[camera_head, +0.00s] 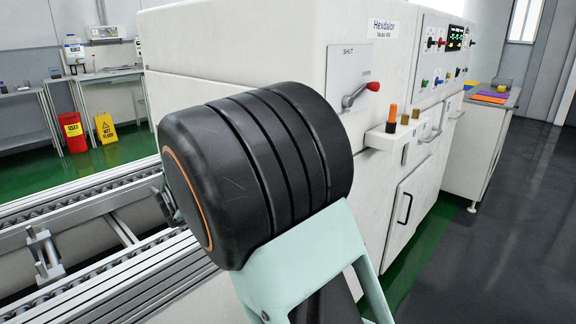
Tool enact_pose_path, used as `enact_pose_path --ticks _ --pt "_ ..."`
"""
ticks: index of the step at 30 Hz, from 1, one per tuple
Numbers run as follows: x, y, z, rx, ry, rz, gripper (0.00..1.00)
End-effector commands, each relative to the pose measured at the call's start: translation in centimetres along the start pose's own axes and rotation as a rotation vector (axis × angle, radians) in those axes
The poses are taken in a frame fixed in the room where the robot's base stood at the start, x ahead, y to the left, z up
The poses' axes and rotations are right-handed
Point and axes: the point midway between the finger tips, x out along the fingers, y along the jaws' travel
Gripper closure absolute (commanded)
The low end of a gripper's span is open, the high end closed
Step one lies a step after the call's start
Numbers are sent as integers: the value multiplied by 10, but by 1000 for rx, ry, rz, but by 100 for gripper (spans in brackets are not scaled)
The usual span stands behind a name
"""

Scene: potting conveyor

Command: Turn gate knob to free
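I cannot tell whether this lever is the gate knob. Small coloured knobs also show on the control panel (446,62) further right; their markings are too small to read. My arm's large black joint and mint-green link fill the middle front. My gripper does not show clearly; any part of it is hidden behind the arm.
The white machine (250,42) stands close behind my arm. A metal roller conveyor (90,262) runs along the left. A small ledge holds an orange-topped item (392,117). A yellow floor sign (106,128) stands at the back left. The dark floor at right is open.

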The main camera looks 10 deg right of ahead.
Motion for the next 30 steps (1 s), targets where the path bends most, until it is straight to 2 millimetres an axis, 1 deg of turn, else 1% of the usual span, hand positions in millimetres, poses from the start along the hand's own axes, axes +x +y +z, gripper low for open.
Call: enact_pose_path --ticks 1,17,18,21,22,30 --pt "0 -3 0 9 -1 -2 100" --pt "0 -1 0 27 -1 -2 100" --pt "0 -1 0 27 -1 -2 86" --pt "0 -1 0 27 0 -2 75" --pt "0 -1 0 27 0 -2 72" --pt "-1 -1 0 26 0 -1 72"
